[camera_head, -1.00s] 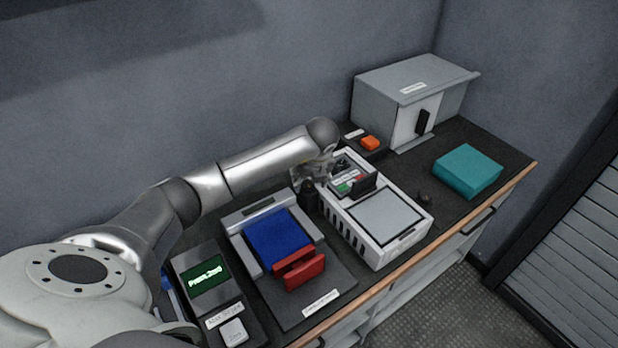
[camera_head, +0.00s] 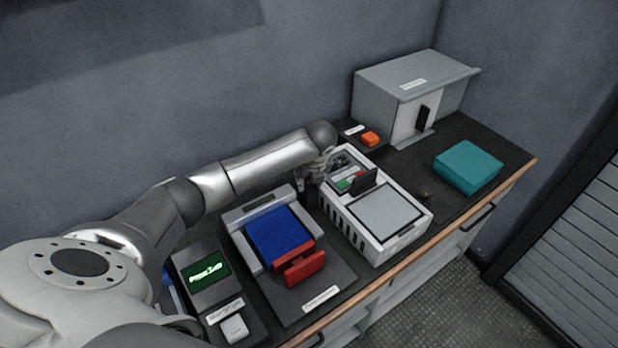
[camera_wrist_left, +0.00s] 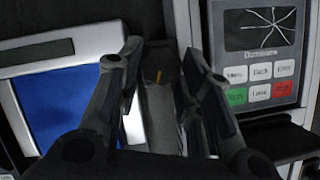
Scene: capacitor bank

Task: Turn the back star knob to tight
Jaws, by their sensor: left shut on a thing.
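My left gripper (camera_head: 314,182) is at the left side of the white device (camera_head: 383,250), near its back end. The left wrist view shows its two dark fingers (camera_wrist_left: 161,52) on either side of a dark knob (camera_wrist_left: 165,68) with a short orange mark. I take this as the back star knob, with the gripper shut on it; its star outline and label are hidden. In the head view the arm and gripper cover this knob. A small dark knob-like thing (camera_head: 426,196) stands on the bench right of the white device, too small to make out. My right gripper is not in view.
A clamp with a blue block (camera_head: 278,234) and red handle (camera_head: 304,268) stands close left of the gripper. A keypad panel (camera_wrist_left: 262,83) lies close right. Behind are an orange button (camera_head: 370,139) and a grey cabinet (camera_head: 413,75). A teal box (camera_head: 467,168) sits at right.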

